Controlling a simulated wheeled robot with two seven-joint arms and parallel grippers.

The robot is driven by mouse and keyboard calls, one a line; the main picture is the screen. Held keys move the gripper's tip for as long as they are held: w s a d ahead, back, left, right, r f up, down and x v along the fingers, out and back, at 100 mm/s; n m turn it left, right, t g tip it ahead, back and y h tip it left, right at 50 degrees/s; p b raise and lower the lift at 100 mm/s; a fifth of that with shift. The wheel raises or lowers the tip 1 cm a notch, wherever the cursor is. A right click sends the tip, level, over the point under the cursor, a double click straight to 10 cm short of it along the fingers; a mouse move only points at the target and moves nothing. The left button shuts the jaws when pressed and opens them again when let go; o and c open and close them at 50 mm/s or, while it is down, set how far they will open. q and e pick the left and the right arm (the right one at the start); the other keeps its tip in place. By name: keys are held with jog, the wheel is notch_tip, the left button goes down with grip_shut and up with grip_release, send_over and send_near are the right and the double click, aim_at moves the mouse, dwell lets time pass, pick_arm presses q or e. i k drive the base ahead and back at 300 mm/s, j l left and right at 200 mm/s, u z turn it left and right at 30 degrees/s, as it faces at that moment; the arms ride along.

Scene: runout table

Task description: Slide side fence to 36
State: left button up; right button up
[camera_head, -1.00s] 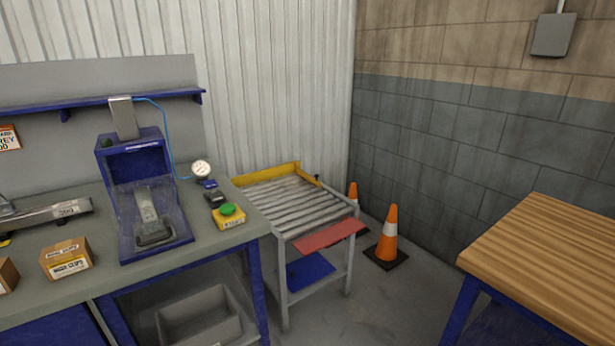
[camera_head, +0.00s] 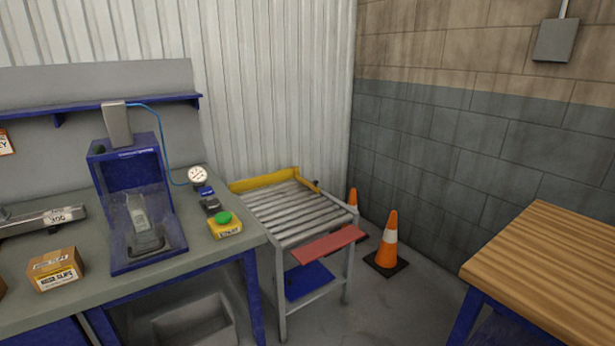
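The runout table (camera_head: 283,240) is a grey frame with a bed of grey rollers (camera_head: 290,211), standing at the right end of the workbench. A small dark knob or clamp (camera_head: 316,186) sits near the fence's right end. A red plate (camera_head: 328,244) is at the table's front right. I cannot read any scale or the number 36. Neither of my grippers is in view.
The workbench (camera_head: 200,248) on the left holds a blue press (camera_head: 150,245), a gauge (camera_head: 198,175), a green button on a yellow box (camera_head: 226,229) and a carton (camera_head: 56,270). An orange cone (camera_head: 389,240) stands right of the runout table. A wood-topped table (camera_head: 550,260) is at right. Floor shows between them.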

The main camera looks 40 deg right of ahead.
aim_at(314, 187)
jog(key=i+l, duration=0.2)
jog(key=l, duration=0.15)
jog(key=i+l+u, duration=0.1)
jog(key=l, duration=0.3)
jog(key=i+l, duration=0.5)
jog(key=l, duration=0.25)
jog(key=i+l+u, duration=0.1)
jog(key=l, duration=0.25)
jog(key=i+l, duration=0.25)
jog(key=l, duration=0.15)
jog(key=i+l+u, duration=0.1)
jog(key=l, duration=0.3)
jog(key=i, duration=0.1)
